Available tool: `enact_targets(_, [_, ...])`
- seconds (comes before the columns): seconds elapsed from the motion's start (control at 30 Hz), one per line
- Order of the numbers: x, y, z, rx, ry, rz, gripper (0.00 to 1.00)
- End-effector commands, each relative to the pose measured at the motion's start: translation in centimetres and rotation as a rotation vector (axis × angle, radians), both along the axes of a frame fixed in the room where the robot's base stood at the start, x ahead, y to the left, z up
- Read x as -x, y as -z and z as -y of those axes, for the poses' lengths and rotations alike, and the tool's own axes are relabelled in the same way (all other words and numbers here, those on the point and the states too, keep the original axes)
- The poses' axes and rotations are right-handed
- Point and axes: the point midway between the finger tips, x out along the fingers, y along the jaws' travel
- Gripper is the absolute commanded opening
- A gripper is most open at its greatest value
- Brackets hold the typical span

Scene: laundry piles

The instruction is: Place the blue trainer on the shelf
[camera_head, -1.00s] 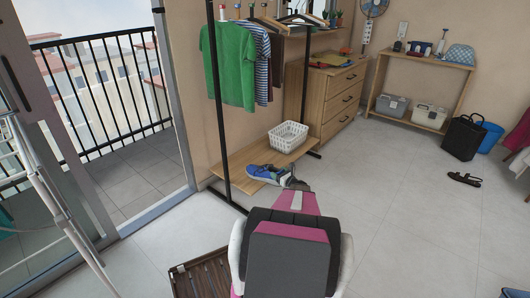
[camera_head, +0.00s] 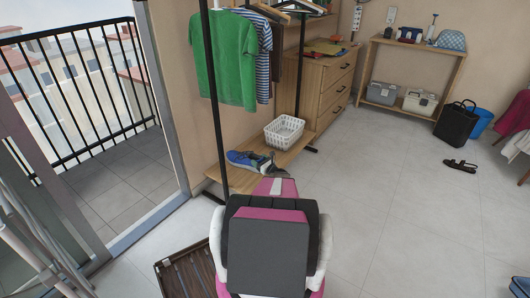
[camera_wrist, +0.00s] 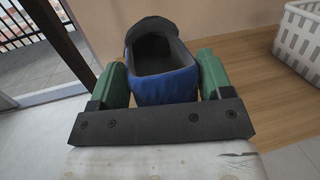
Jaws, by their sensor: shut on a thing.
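The blue trainer (camera_head: 246,160) shows in the head view over the low wooden shelf (camera_head: 240,180) of the clothes rack. In the wrist view the trainer (camera_wrist: 165,84) has its dark opening facing up and its blue heel towards me. My gripper (camera_wrist: 163,76) is shut on the heel, with a green finger on each side. The wooden shelf (camera_wrist: 245,68) lies behind and to the right of the trainer there. The sole is hidden, so I cannot tell whether it touches the board.
A white basket (camera_head: 284,132) stands on the same shelf, right of the trainer. A green shirt (camera_head: 222,62) hangs above, and a black rack post (camera_head: 216,110) rises at the left. A dark slatted crate (camera_head: 186,270) is on the floor.

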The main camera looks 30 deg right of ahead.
Motion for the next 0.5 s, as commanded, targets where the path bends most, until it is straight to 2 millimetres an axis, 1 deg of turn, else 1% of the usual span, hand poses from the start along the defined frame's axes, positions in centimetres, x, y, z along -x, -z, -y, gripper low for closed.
enact_targets(0.17, [0.1, 0.1, 0.0, 0.009, 0.013, 0.048, 0.09])
enact_targets(0.27, [0.0, 0.9, 0.1, 0.011, 0.017, 0.057, 0.09])
enact_targets(0.37, [0.0, 2.3, 0.1, 0.009, 0.016, 0.058, 0.09])
enact_targets(0.5, [0.0, 4.9, 0.1, 0.011, 0.016, 0.057, 0.08])
